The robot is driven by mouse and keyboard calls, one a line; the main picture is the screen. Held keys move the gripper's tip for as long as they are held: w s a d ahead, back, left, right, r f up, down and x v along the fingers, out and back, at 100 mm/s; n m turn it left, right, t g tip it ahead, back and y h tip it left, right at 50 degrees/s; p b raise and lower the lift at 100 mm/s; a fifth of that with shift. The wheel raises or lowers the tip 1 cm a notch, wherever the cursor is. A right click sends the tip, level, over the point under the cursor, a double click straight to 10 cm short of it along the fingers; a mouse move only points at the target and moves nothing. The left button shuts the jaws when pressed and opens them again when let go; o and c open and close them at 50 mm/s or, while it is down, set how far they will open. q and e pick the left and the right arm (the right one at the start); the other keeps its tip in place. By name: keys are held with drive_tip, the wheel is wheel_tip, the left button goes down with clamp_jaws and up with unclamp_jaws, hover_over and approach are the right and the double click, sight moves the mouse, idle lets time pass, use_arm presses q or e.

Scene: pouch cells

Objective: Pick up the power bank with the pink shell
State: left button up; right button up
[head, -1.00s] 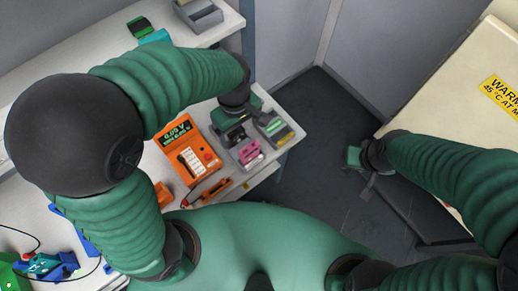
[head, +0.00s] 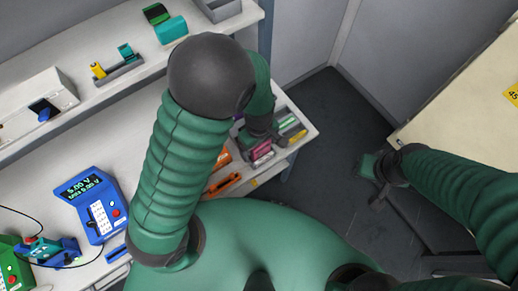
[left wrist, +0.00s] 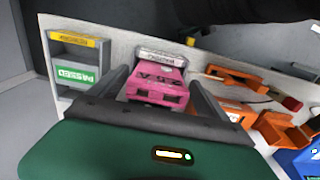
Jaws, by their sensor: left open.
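The pink power bank (left wrist: 157,88) shows in the left wrist view, centred between the two fingers of my left gripper (left wrist: 160,98). Its near face has dark ports. A white-labelled holder edge (left wrist: 162,57) is just behind it. In the head view the pink shell (head: 262,153) shows in part below my left gripper (head: 260,138), at the right end of the bench. The left fingers are open, one on each side of the power bank; I cannot tell whether they touch it. My right gripper (head: 370,167) hangs over the dark floor, away from the bench, and its fingers are unclear.
A grey tray (left wrist: 62,55) with a yellow and a green label stands beside the power bank. Orange testers (left wrist: 232,75) lie on its other side. A blue tester (head: 92,205) is at the left of the bench. A cream cabinet (head: 455,110) stands at right.

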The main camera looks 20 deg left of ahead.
use_arm(q)
drive_tip(key=shift+f, duration=0.65)
drive_tip(key=shift+w+d, duration=0.15)
drive_tip(key=shift+d, duration=0.3)
drive_tip(key=shift+c, duration=0.5)
drive_tip(key=shift+a, duration=0.15)
drive_tip(key=c, duration=1.4)
